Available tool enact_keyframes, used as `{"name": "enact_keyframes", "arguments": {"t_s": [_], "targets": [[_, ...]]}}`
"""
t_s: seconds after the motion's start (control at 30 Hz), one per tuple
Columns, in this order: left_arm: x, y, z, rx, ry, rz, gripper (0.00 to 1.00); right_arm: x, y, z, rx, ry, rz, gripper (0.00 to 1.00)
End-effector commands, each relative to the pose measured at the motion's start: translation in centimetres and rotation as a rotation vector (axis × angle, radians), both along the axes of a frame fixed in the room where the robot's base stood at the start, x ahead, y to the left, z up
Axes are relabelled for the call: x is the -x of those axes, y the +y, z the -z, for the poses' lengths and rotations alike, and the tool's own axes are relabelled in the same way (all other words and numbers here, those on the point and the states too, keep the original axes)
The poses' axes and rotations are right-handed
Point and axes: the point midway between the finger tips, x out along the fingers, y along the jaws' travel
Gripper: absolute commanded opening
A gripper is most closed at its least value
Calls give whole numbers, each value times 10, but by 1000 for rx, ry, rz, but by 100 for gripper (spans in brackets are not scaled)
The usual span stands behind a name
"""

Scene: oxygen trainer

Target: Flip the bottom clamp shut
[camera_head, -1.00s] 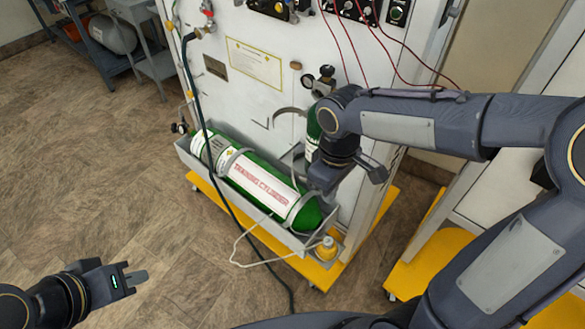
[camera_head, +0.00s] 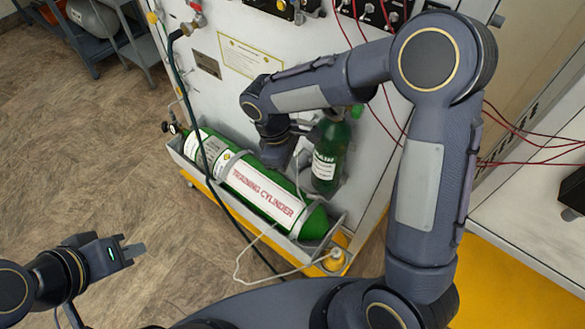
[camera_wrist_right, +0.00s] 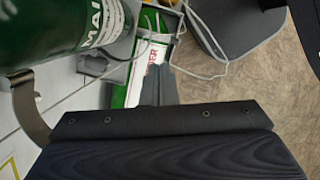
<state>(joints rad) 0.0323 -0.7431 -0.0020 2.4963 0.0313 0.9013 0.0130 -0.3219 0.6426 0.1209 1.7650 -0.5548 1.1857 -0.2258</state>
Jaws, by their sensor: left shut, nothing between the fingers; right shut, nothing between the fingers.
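The upright green cylinder (camera_head: 331,155) with a white label stands against the white panel. In the right wrist view its dark green body (camera_wrist_right: 60,32) fills the upper left. A grey curved clamp arm (camera_wrist_right: 32,108) sticks out beside it there, apart from my gripper; I cannot tell whether it is the bottom clamp. A thin grey curved piece (camera_head: 300,150) shows left of the cylinder in the head view. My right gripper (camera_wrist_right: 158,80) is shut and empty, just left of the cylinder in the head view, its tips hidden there. My left gripper (camera_head: 134,250) is shut and empty over the floor.
A large green training cylinder (camera_head: 262,190) lies in a grey tray (camera_head: 190,166) below my right gripper. A dark hose (camera_head: 196,100) and a pale looped tube (camera_head: 238,262) cross the front. Red wires (camera_head: 375,90) hang at the right.

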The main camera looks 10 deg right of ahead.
Motion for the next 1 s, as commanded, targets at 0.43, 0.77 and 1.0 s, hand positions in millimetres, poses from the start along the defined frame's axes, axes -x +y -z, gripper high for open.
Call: {"name": "enact_keyframes", "arguments": {"t_s": [0.43, 0.77, 1.0], "targets": [[0, 0, -5, 0, 0, 0, 0, 11, -16, 73, 2, 4, 2, 0], [0, 0, -5, 0, 0, 0, 0, 12, -19, 88, 0, 1, 1, 0], [0, 0, -5, 0, 0, 0, 0, 12, -19, 87, 0, 1, 0, 0]]}}
